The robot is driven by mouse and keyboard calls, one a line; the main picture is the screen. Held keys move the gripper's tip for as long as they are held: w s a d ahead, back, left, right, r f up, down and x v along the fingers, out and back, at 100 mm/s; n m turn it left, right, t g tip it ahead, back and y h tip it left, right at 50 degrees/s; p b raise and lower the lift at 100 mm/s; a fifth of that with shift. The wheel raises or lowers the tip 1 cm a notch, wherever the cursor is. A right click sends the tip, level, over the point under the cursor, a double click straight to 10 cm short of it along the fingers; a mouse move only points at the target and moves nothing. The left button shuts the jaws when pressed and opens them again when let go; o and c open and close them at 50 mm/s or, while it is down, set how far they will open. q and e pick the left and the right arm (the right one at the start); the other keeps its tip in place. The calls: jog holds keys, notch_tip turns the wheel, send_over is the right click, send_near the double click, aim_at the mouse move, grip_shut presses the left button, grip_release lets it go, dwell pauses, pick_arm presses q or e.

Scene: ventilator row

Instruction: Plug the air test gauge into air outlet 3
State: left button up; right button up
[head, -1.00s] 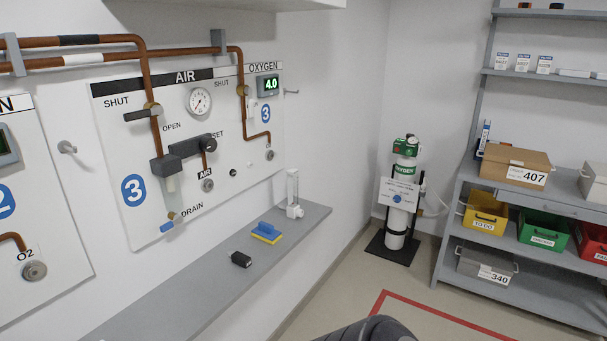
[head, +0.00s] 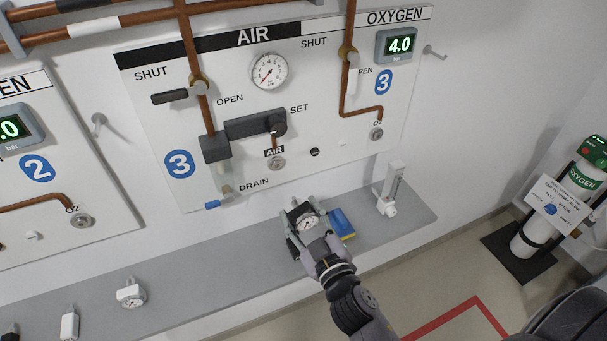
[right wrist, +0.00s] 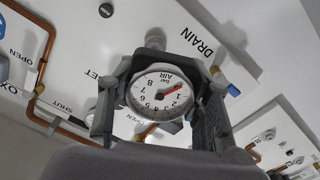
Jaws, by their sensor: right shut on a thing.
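My right gripper (head: 306,220) is shut on the air test gauge (head: 308,226), a round white dial in a dark body. In the head view it is above the grey shelf, below and right of air outlet 3 (head: 276,163), and apart from it. That outlet is a round metal socket under the AIR label on the panel marked 3. In the right wrist view the gauge (right wrist: 160,95) sits between both fingers, its dial reading "bar AIR" with a red needle. Its grey stem points toward the panel; I cannot make out the outlet there. My left gripper is not in view.
The grey shelf (head: 190,262) holds a blue and yellow block (head: 341,223), a clear flowmeter (head: 391,190) and a white gauge (head: 131,293). A drain valve (head: 226,191) sticks out left of the outlet. An oxygen cylinder (head: 540,225) stands at right.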

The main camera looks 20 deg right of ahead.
aim_at(299, 206)
jog(key=shift+w+a+r+n+p, duration=0.1)
jog(key=shift+w+r+n+p, duration=0.1)
jog(key=shift+w+r, duration=0.25)
jog(key=shift+w+a+r+n+p, duration=0.1)
jog(key=shift+w+r+p, duration=0.1)
jog(key=shift+r, duration=0.35)
jog(key=shift+w+a+r, duration=0.15)
jog(key=shift+w+a, duration=0.05)
jog(key=shift+w, duration=0.35)
jog(key=shift+w+d, duration=0.15)
jog(key=shift+w, duration=0.35)
pick_arm(q)
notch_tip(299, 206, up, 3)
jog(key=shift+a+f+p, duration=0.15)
jog(key=shift+p, duration=0.15)
pick_arm(e)
jog(key=w, duration=0.4)
jog(key=shift+w, duration=0.3)
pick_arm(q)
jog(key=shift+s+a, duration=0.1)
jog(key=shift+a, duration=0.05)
pick_arm(e)
jog(key=shift+w, duration=0.15)
jog(key=shift+w, duration=1.15)
